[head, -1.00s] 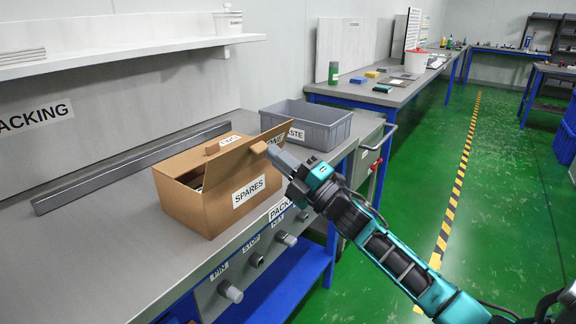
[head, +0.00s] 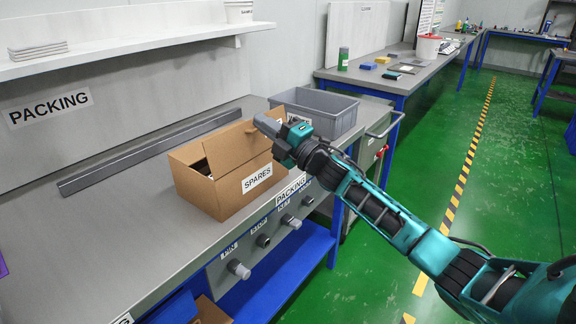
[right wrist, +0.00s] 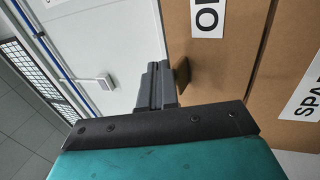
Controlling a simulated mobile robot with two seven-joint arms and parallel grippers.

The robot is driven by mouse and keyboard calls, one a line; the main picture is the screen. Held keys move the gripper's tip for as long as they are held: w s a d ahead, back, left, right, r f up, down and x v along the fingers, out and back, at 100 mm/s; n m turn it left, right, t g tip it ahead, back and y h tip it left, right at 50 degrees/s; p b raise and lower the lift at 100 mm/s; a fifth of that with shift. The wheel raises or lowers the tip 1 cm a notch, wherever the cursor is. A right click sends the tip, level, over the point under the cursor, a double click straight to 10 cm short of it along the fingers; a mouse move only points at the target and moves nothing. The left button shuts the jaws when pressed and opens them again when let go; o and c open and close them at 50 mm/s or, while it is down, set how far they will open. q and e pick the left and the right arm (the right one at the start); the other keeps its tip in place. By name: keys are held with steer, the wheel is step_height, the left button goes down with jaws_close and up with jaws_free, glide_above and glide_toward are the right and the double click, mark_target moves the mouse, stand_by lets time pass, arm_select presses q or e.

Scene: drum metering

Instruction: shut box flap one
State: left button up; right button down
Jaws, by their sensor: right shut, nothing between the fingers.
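A brown cardboard box (head: 232,196) labelled SPARES stands on the grey packing bench. Its near-left part is open, with something dark just inside. A flap (head: 232,146) stands raised on the box's far right side. My right gripper (head: 264,124) is shut and empty at the top right of this flap, close to its edge; I cannot tell if they touch. In the right wrist view the closed fingers (right wrist: 157,85) are beside a small brown tab (right wrist: 181,75), with a brown labelled panel (right wrist: 225,60) to the right. My left gripper is not in view.
A grey bin (head: 325,108) stands right behind the box, partly hidden by my right gripper. A long grey bar (head: 150,150) lies along the bench behind the box. The bench top (head: 110,240) left of the box is clear.

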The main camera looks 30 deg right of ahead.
steer(key=shift+x, duration=0.9)
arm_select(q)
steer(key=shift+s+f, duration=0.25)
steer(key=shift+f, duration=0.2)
arm_select(e)
steer(key=shift+w+a, duration=0.1)
steer(key=shift+a, duration=0.05)
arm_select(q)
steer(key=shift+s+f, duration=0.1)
